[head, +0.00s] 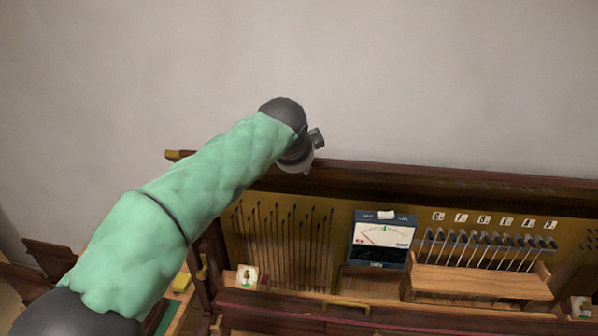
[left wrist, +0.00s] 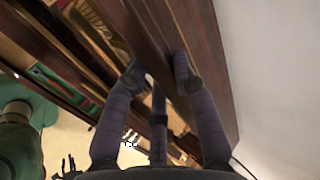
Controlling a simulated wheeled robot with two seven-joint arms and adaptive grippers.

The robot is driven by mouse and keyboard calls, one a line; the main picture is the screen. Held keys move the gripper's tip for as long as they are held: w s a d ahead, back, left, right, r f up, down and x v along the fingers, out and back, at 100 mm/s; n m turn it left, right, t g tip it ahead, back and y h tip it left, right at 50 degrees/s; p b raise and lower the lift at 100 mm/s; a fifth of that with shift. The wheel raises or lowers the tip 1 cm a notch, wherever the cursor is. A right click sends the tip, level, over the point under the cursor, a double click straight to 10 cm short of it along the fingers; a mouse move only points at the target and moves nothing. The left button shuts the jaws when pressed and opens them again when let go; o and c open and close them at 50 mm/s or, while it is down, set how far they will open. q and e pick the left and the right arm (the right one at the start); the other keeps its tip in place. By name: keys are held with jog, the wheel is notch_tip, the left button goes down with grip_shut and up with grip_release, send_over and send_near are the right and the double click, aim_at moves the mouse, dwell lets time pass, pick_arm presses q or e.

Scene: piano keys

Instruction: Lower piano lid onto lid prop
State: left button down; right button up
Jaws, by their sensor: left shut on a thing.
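The piano lid (head: 440,174) is a long dark red-brown wooden panel along the back top of the open piano. It shows large in the left wrist view (left wrist: 212,70). My left gripper (left wrist: 162,78) is shut on the lid's edge, with fingers on either side of the wood. In the head view my left arm reaches over the piano's left end, and its wrist covers the fingers. I cannot pick out the lid prop for certain in either view. My right gripper is in neither view.
Inside the open piano are a row of dark tuning rods (head: 285,225), a meter with a dial (head: 383,238), and a wooden rack of several hammers (head: 480,280). Letter cards (head: 483,220) sit above the rack. A plain wall (head: 450,80) stands close behind.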

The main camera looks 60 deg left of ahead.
pick_arm(q)
jog(key=s+d+f+t+y+b, duration=0.1)
jog(key=s+d+f+b, duration=0.2)
jog(key=f+b, duration=0.3)
jog(key=shift+f+y+b, duration=0.25)
jog(key=shift+y+b, duration=0.05)
jog(key=shift+b, duration=0.95)
jog(key=shift+d, duration=0.15)
jog(key=c, duration=1)
grip_release()
jog(key=shift+w, duration=0.1)
jog(key=shift+r, duration=0.15)
